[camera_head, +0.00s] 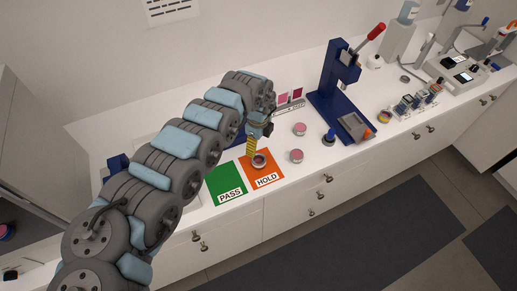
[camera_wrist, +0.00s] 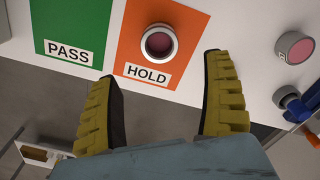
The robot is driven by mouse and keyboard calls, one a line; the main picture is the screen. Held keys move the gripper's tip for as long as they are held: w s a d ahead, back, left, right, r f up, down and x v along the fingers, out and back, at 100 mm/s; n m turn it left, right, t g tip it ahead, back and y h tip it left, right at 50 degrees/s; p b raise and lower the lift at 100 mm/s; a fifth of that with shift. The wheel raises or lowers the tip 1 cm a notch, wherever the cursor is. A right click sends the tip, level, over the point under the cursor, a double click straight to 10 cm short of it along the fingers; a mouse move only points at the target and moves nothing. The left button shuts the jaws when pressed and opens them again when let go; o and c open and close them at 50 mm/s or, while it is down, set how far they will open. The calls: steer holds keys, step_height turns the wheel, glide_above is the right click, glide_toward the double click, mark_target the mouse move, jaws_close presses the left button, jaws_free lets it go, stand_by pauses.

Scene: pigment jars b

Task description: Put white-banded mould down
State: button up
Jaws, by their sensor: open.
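A round mould (camera_wrist: 158,42) with a pale rim and dark pink fill sits upright on the orange HOLD card (camera_wrist: 190,60). In the head view the mould (camera_head: 259,161) is on the HOLD card (camera_head: 266,178), just below my gripper. My gripper (camera_wrist: 165,85) is open, its yellow fingers spread wide with nothing between them. In the wrist view the mould lies beyond the fingertips and apart from them. The green PASS card (camera_wrist: 70,25) lies left of the HOLD card and is bare. I cannot clearly make out a white band separate from the mould's pale rim.
Two other pink-filled moulds stand right of the cards, a nearer one (camera_head: 296,156) and a farther one (camera_head: 300,129). A blue lever press (camera_head: 335,85) stands behind them. Small jars in a rack (camera_head: 413,105) are farther right. The counter's front edge is close to the cards.

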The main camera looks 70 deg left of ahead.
steer(key=shift+r, duration=0.85)
